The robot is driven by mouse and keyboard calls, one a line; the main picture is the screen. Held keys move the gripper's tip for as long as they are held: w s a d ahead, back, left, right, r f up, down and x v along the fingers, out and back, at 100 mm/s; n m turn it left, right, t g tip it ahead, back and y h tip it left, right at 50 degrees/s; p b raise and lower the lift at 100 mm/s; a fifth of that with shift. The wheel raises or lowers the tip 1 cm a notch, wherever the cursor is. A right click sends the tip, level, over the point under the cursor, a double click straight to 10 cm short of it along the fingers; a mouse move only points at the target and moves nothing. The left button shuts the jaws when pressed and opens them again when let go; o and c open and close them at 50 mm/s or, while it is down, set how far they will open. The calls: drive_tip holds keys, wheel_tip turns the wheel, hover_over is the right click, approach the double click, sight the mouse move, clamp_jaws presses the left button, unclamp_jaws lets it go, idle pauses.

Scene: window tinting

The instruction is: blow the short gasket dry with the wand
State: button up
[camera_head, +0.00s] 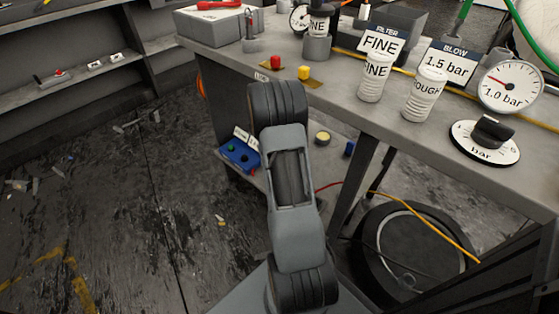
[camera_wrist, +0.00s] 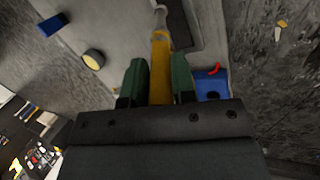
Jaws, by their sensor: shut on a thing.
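In the wrist view my gripper (camera_wrist: 159,78) has its two green fingers closed on the sides of a yellow body with a grey metal tip, which looks like the wand (camera_wrist: 160,45). The tip points away from the gripper, toward the top of the picture. In the head view my arm hides the gripper and the wand. I cannot make out the short gasket in either view.
The grey bench (camera_head: 355,115) carries a FINE canister (camera_head: 373,80), a ROUGH canister (camera_head: 424,95), a 1.0 bar gauge (camera_head: 510,87) and a dial (camera_head: 485,145). A blue tray (camera_head: 239,154) sits on the lower shelf. A black drum (camera_head: 415,255) stands below the bench.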

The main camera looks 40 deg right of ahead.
drive_tip(key=shift+r+p, duration=0.5)
drive_tip(key=shift+r, duration=0.55)
drive_tip(key=shift+r+p, duration=1.15)
drive_tip(key=shift+r, duration=0.35)
